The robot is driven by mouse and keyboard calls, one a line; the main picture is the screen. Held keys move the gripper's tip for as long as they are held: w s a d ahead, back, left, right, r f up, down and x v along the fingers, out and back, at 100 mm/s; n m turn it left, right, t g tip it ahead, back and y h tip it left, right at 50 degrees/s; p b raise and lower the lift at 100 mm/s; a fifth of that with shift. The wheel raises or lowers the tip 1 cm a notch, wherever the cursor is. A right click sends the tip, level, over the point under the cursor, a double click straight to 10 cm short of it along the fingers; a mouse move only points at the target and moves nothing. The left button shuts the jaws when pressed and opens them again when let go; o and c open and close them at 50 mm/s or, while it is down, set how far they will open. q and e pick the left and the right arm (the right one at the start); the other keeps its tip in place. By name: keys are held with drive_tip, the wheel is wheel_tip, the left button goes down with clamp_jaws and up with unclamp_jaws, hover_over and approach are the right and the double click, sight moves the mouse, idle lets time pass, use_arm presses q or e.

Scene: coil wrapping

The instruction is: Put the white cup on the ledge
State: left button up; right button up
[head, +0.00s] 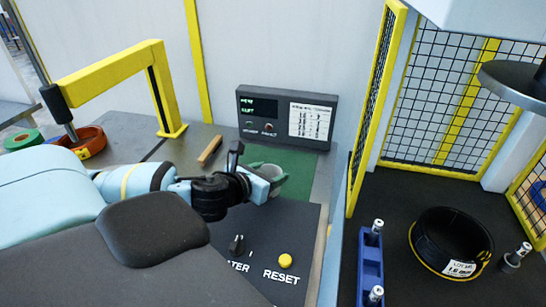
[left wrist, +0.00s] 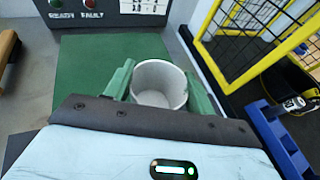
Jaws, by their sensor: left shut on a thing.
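The white cup (left wrist: 159,84) is upright between the green fingers of my left gripper (left wrist: 160,88) in the left wrist view, and its open top faces the camera. In the head view the left gripper (head: 268,176) is shut on the cup (head: 271,172), over the green mat (head: 297,163) in front of the control box. I cannot tell whether the cup's base touches the mat. My right gripper is not in view. No surface is clearly marked as the ledge.
A control box (head: 286,117) stands behind the mat. A wooden block (head: 210,151) lies left of it. A yellow arm post (head: 160,90) stands at left.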

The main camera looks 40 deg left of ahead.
use_arm(q)
drive_tip(key=w+a, duration=0.2)
drive_tip(key=w, duration=0.1)
drive_tip(key=w+a+f, duration=0.1)
drive_tip(key=w+a, duration=0.5)
drive_tip(key=w, duration=0.1)
drive_tip(key=shift+w+a+f, duration=0.1)
drive_tip(key=shift+a+f, duration=0.05)
drive_tip(key=shift+a, duration=0.1)
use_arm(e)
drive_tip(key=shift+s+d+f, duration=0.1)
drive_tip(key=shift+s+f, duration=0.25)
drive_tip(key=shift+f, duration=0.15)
use_arm(q)
drive_tip(key=shift+w+a, duration=0.1)
drive_tip(key=shift+w+a+f, duration=0.2)
drive_tip(key=shift+w, duration=0.05)
drive_tip(key=shift+f, duration=1.6)
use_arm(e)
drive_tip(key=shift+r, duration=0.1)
use_arm(q)
drive_tip(key=shift+f+b, duration=0.15)
drive_tip(key=shift+b, duration=0.15)
drive_tip(key=o, duration=1)
drive_tip(key=shift+o, duration=0.2)
